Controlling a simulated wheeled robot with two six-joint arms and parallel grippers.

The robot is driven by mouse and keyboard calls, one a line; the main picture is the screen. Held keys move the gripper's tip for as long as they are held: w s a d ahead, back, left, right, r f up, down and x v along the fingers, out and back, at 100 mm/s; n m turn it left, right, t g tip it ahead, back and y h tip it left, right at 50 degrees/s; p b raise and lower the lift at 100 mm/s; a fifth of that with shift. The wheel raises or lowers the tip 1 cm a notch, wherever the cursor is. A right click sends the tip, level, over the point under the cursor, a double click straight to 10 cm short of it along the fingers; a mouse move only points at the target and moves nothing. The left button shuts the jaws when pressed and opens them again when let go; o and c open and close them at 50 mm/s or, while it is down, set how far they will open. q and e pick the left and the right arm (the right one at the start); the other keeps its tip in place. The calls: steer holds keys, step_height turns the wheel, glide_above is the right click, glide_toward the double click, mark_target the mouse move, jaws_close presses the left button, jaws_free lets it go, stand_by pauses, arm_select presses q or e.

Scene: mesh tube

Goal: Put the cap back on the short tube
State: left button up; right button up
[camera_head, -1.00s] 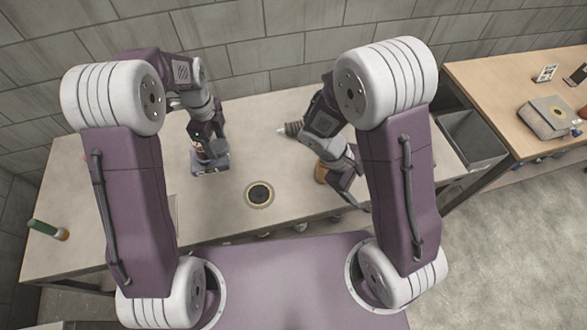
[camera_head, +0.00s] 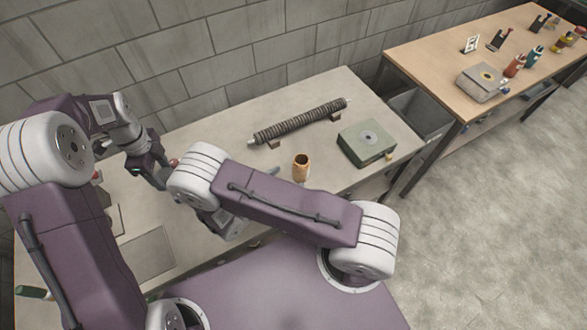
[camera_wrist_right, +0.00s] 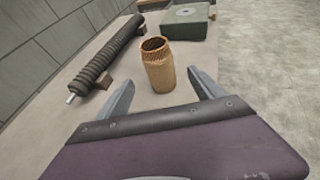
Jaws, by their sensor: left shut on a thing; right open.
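The short tube (camera_head: 301,168) is a tan mesh cylinder with an open top, standing upright on the grey table. It also shows in the right wrist view (camera_wrist_right: 158,67), uncapped, ahead of and between the spread fingers. My right gripper (camera_wrist_right: 160,78) is open and empty; in the head view it is mostly hidden behind my right arm. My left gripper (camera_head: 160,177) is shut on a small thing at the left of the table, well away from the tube. A small red spot shows beside its fingers; I cannot tell whether the held thing is the cap.
A long dark ribbed tube (camera_head: 300,122) lies on supports behind the short tube. A grey bin (camera_head: 420,115) and a wooden table (camera_head: 440,55) with several objects are beyond.

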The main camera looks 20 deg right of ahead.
mark_target(297, 172)
arm_select(q)
steer(key=shift+f+b, duration=0.9)
steer(key=shift+f, duration=0.05)
arm_select(e)
steer(key=x, duration=0.6)
steer(key=shift+w+d+f, duration=0.1)
steer(key=shift+d+f, duration=0.05)
steer(key=shift+w+d, duration=0.1)
steer(key=shift+d, duration=0.1)
arm_select(q)
steer(key=shift+f+b, duration=0.65)
arm_select(e)
steer(key=x, duration=0.5)
steer(key=shift+w+d, duration=0.1)
steer(key=shift+d, duration=0.05)
